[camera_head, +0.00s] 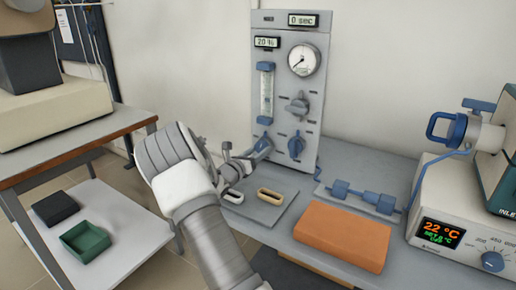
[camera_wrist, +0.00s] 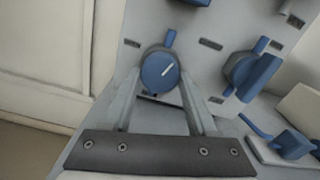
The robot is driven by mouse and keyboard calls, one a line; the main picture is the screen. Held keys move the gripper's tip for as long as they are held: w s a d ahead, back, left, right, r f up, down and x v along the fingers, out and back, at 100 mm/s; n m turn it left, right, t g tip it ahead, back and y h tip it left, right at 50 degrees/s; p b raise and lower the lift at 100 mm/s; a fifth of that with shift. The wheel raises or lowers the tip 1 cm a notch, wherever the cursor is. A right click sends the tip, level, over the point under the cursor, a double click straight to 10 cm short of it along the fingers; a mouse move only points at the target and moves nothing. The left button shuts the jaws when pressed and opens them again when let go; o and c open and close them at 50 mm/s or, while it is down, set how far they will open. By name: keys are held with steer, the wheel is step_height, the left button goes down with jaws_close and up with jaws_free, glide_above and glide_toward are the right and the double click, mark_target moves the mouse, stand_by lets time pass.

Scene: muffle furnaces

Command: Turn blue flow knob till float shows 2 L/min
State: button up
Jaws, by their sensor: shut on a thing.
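The grey gas panel (camera_head: 290,75) stands against the wall in the head view. Its clear flow tube (camera_head: 266,92) has blue end fittings; the float is too small to read. The blue flow knob (camera_head: 265,142) sits below the tube, partly hidden by my gripper (camera_head: 253,151). In the wrist view the round blue knob (camera_wrist: 160,72) shows a white pointer line slanting to the upper right. My gripper's two fingers (camera_wrist: 161,88) lie on either side of this knob and are shut on it.
Another blue knob (camera_head: 296,146) is just right of the gripped one, below a grey knob (camera_head: 298,104) and a round gauge (camera_head: 304,61). An orange block (camera_head: 343,236) and a furnace controller (camera_head: 455,225) stand on the bench to the right. Blue tube fittings (camera_head: 365,195) lie behind the block.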

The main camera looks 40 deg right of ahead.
steer(key=o, duration=1.4)
steer(key=p+v, duration=0.3)
steer(key=v, duration=1.4)
steer(key=shift+s+a+f+p, duration=0.15)
steer(key=shift+a+p, duration=0.1)
steer(key=shift+p, duration=0.15)
